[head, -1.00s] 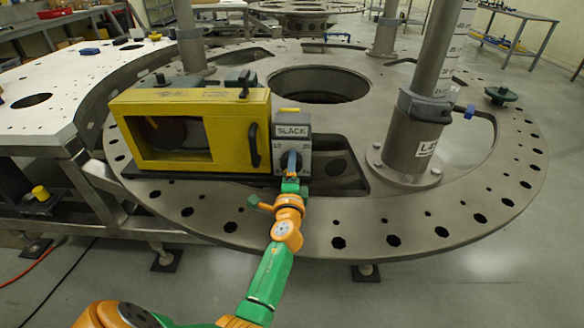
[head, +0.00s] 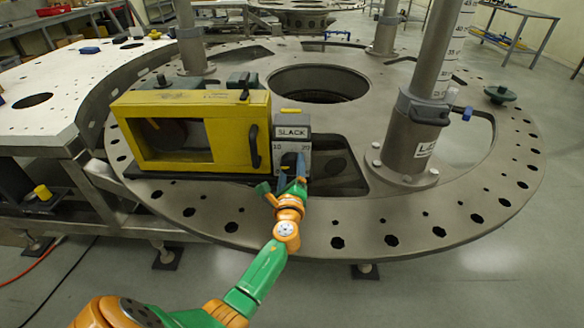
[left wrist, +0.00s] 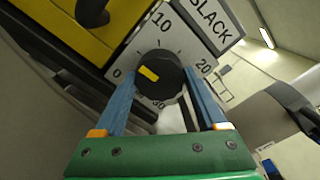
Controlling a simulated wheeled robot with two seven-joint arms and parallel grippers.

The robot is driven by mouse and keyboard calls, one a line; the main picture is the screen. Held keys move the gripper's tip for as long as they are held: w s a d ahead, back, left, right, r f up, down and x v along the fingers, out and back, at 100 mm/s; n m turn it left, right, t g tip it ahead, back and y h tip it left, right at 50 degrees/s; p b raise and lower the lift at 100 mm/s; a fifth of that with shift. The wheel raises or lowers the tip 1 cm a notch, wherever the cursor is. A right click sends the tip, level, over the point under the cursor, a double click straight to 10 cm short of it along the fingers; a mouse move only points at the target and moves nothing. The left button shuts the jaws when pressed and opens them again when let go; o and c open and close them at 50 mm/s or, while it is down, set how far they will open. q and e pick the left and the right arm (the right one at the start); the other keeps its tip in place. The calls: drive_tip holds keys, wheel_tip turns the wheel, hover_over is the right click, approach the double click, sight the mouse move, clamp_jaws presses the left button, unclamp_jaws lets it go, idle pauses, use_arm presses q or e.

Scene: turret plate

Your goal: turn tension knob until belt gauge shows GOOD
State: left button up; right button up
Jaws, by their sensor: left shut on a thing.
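The tension knob (left wrist: 162,80) is a dark round knob with a yellow pointer mark. It sits on a pale dial plate (left wrist: 138,47) marked 0, 10, 20 and 30. In the left wrist view the mark lies on the side toward 0. The belt gauge label (head: 291,132) above the dial reads SLACK; it also shows in the left wrist view (left wrist: 210,20). My left gripper (head: 291,170) is shut on the knob, one blue finger on each side in the left wrist view (left wrist: 162,88). My right gripper is not in view.
A yellow housing (head: 190,98) with a dark handle stands directly left of the dial. A grey post (head: 412,140) in a clamp stands to the right. The round turret plate (head: 440,215) has holes along its rim. Its front edge is clear.

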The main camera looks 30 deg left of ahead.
use_arm(q)
drive_tip(key=shift+r+m, duration=0.25)
drive_tip(key=shift+m, duration=0.05)
idle(0.4)
drive_tip(key=o, duration=1.2)
drive_tip(key=shift+a, duration=0.1)
drive_tip(key=shift+c, duration=0.2)
drive_tip(key=shift+o, duration=0.8)
drive_tip(key=shift+f, duration=0.1)
drive_tip(key=v, duration=0.7)
drive_tip(key=shift+s, duration=0.15)
